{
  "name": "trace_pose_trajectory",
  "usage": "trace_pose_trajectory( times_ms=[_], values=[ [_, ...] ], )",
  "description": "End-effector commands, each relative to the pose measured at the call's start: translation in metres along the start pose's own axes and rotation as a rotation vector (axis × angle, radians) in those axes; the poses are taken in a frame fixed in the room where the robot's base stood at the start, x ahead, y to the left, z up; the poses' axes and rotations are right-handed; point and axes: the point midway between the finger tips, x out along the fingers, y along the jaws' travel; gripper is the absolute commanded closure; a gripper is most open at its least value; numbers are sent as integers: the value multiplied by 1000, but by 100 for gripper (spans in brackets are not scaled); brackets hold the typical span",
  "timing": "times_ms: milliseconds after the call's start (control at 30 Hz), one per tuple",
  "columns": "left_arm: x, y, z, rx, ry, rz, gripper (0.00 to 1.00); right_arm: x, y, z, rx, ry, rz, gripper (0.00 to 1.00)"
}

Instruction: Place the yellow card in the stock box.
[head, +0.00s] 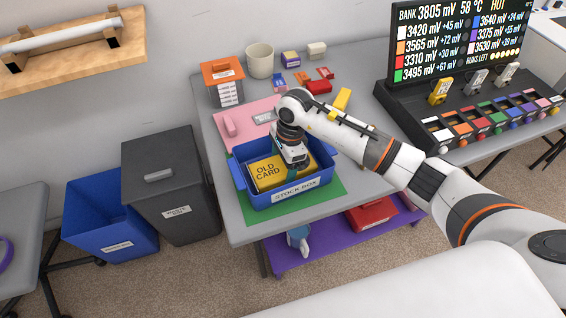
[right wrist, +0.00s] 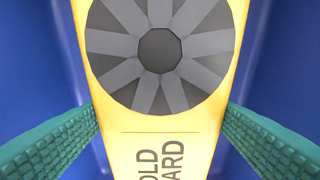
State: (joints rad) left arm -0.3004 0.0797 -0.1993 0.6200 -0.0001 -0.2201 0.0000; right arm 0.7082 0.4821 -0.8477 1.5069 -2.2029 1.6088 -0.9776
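The yellow card (head: 268,172), marked OLD CARD, is inside the blue stock box (head: 300,191), between its walls. Whether it rests on the box floor is hidden. My right gripper (head: 292,170) reaches down into the box at the card's right part. In the right wrist view, its two teal fingers (right wrist: 162,115) stand at opposite edges of the yellow card (right wrist: 160,125), apparently touching them. A grey fan on the card faces the camera, with blue box surfaces on both sides. My left gripper is not in view.
The stock box stands on a green mat (head: 333,202) at the table's front left. Behind it are a pink mat (head: 238,114), an orange-lidded container (head: 222,82) and a cream pot (head: 260,61). A dark bin (head: 172,187) stands left of the table.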

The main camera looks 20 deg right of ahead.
Motion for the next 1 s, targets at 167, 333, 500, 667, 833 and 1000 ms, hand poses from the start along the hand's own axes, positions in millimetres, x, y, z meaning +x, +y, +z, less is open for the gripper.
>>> trace_pose_trajectory(
  times_ms=[167,333,500,667,833,1000],
  values=[
    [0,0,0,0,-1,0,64,0,0,0,0,0,0,20],
    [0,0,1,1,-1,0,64,0,0,0,0,-1,0,20],
    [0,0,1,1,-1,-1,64,0,0,0,0,-1,-1,15],
    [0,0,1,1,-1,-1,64,0,0,0,0,-1,-1,0],
    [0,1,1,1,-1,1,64,1,-1,0,0,-1,-2,0],
    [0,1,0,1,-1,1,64,-6,0,0,0,-1,0,0]
  ],
)
